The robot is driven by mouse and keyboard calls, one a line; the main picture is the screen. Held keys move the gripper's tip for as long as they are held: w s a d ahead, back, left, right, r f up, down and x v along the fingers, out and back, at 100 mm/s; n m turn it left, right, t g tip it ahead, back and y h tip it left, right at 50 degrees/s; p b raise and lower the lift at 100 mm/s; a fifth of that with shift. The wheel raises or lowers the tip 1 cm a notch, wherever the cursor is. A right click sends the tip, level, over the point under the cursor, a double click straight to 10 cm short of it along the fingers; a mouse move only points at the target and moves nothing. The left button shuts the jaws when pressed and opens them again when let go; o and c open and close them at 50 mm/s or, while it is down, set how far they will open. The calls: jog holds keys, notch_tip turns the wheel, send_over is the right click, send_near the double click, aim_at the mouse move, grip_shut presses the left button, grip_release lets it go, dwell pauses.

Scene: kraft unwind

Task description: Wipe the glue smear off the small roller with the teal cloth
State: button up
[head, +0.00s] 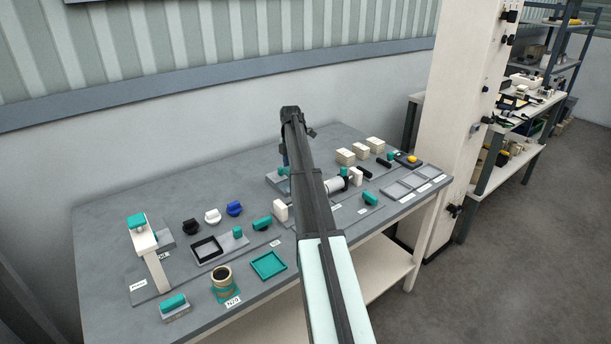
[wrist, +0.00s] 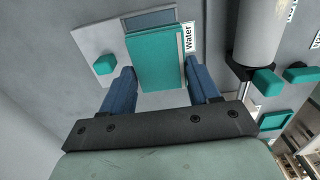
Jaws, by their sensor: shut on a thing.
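My gripper (wrist: 161,88) has its two blue fingers on either side of a flat teal block, which I take for the teal cloth (wrist: 157,62), and is shut on it. The cloth is over or on a pale plate labelled "Water"; I cannot tell whether it touches the plate. In the head view my arm hides most of the gripper and the cloth. A pale cylinder with dark ends, apparently the small roller (head: 336,185), lies just right of my arm. It also shows in the wrist view (wrist: 261,32), right of the gripper. I cannot make out a glue smear.
The grey table (head: 110,215) holds a teal tray (head: 268,265), a tape roll (head: 221,278), a black frame (head: 206,250) and a white stand (head: 143,238). Cream blocks (head: 361,150) stand behind the roller. A pale column (head: 455,110) rises past the table's right end.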

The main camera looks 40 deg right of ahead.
jog(key=s+d+r, duration=0.3)
jog(key=s+r, duration=0.5)
jog(key=s, duration=0.1)
jog(key=shift+s+a+f, duration=0.35)
jog(key=shift+s+f, duration=0.3)
jog(key=shift+f, duration=0.35)
jog(key=shift+s+a+f, duration=0.35)
jog(key=shift+s+f, duration=0.3)
jog(key=shift+f, duration=0.4)
jog(key=shift+s+a+f, duration=0.35)
jog(key=shift+s+f, duration=0.3)
jog(key=shift+f, duration=0.35)
jog(key=shift+d+f, duration=0.75)
jog(key=shift+f, duration=0.05)
jog(key=shift+c, duration=0.4)
jog(key=shift+d, duration=2.65)
jog(key=shift+a, duration=0.9)
jog(key=shift+a+r, duration=0.1)
jog(key=shift+a, duration=2.5)
notch_tip(320, 180, up, 8)
jog(key=shift+d, duration=0.1)
